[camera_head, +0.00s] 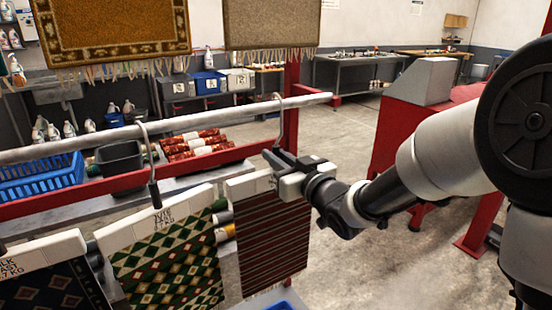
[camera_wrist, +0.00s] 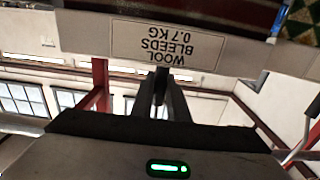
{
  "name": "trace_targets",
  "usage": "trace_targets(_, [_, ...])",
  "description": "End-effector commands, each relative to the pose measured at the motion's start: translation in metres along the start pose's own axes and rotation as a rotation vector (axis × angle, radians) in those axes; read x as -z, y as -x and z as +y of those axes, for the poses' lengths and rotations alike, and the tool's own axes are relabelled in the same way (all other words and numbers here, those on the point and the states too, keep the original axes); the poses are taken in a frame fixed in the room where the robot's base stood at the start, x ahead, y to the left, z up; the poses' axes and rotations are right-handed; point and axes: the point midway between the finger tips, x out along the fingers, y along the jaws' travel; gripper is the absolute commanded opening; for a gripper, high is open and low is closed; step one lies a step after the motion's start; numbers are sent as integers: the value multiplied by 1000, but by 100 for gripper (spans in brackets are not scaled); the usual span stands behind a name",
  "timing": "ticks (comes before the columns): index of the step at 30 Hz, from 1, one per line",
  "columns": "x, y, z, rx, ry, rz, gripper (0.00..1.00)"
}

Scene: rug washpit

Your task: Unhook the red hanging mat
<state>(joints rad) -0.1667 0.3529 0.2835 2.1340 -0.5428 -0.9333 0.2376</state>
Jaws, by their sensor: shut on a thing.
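The red mat (camera_head: 272,243), dark red with thin dark stripes, hangs at the right end of the row from a white header bar (camera_head: 248,185). Its metal hook (camera_head: 289,125) rises to the grey rail (camera_head: 190,122) and appears to curl over it. My gripper (camera_head: 281,162) is shut at the foot of the hook, just above the header; its fingers hide the exact grip. In the wrist view my gripper (camera_wrist: 160,90) points at the header (camera_wrist: 140,42), whose upside-down label reads "WOOL BLEEDS 0.7 KG". A strip of the mat (camera_wrist: 225,10) shows above it.
A green diamond-patterned mat (camera_head: 168,265) hangs close on the left, with a darker mat (camera_head: 55,295) beyond. Rolled red rugs (camera_head: 198,146) and a blue basket (camera_head: 40,176) lie behind the rail.

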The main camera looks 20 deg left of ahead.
Motion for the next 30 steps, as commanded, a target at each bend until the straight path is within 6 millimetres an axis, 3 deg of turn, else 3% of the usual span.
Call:
trace_targets(15, [34, 0, 0, 0, 1, 6, 0])
trace_targets(30, [36, 5, 0, 0, 2, 6, 0])
